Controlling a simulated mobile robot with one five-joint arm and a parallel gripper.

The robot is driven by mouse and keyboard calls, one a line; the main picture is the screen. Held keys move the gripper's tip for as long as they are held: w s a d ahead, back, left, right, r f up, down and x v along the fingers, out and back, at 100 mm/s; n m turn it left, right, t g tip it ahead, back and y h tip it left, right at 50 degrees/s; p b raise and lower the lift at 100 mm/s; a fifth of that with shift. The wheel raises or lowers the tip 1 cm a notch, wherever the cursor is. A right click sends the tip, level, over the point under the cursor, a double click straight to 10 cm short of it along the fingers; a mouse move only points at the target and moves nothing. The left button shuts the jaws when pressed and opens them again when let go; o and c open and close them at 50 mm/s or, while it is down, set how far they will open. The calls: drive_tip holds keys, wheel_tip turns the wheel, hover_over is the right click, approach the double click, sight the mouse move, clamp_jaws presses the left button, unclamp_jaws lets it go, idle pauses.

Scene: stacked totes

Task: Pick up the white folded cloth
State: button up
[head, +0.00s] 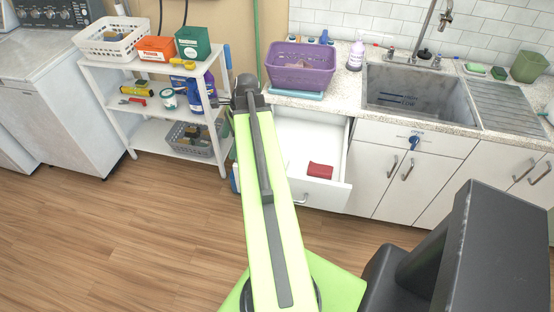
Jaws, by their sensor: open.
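I cannot clearly make out a white folded cloth in the head view. A white drawer (330,192) stands open below the counter, and its inside is also white. A small red folded item (320,171) lies in it. My arm hides the drawer's left part. My gripper (226,103) is at the far end of my arm, small and dark, in front of the gap between the shelf and the counter. It is open, and I see nothing held in it. It is left of the drawer in the picture.
A purple basin (301,66) stands on the counter (350,101), left of a steel sink (420,92). A white shelf cart (108,104) with boxes, bottles and baskets is at the left. The wooden floor (110,235) at the lower left is clear.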

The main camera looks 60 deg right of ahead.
drive_tip(key=s+d+r+m, duration=0.1)
drive_tip(key=s+d+m, duration=0.3)
drive_tip(key=s+d, duration=0.65)
drive_tip(key=m+t+h+b, duration=0.1)
drive_tip(key=m+t+b, duration=0.15)
drive_tip(key=b, duration=0.85)
hover_over(287, 160)
drive_tip(key=shift+m+g, duration=0.25)
drive_tip(key=shift+g, duration=0.2)
wheel_tip(287, 160, down, 11)
drive_tip(key=shift+r, duration=0.1)
drive_tip(key=b+x, duration=0.4)
drive_tip(key=x, duration=0.1)
drive_tip(key=shift+s+a+f+b, duration=0.15)
drive_tip(key=shift+a+f+b, duration=0.05)
drive_tip(key=shift+a+b, duration=0.1)
drive_tip(key=shift+r, duration=0.2)
drive_tip(key=c, duration=1.4)
